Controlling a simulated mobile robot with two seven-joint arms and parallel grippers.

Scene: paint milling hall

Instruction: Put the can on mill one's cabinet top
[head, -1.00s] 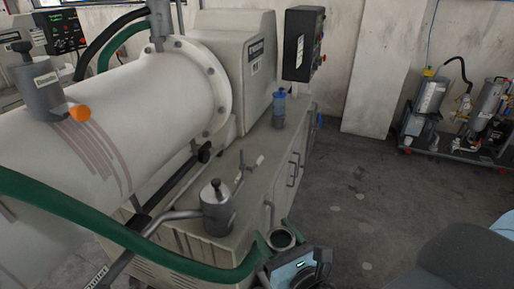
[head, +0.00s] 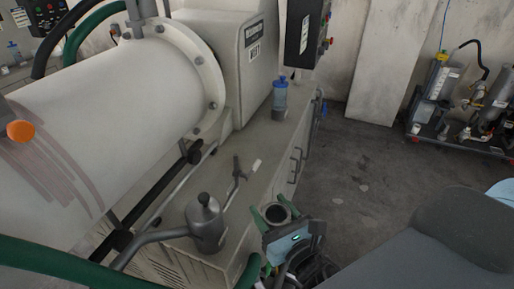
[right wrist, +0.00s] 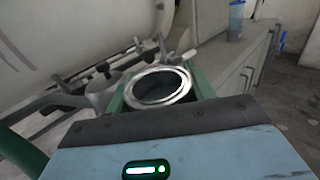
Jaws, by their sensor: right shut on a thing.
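The can (head: 278,211) is a small open-topped container with a bright metal rim; its mouth also shows in the right wrist view (right wrist: 160,88). My right gripper (head: 276,214) is shut on it, with a green finger on each side, and holds it upright. Mill one's cabinet top (head: 240,158) is the long beige surface beside the big white drum. In the head view the can appears at the cabinet's front edge, over the door side; its exact height above the top is hard to tell. My left gripper is not in view.
A grey lidded pot with a pipe (head: 206,226) stands on the near part of the top. A small valve fitting (head: 237,172) is behind it, and a blue-capped bottle (head: 280,97) stands farther back. Bare top lies between fitting and bottle. Door handles (head: 296,165) stick out at the front.

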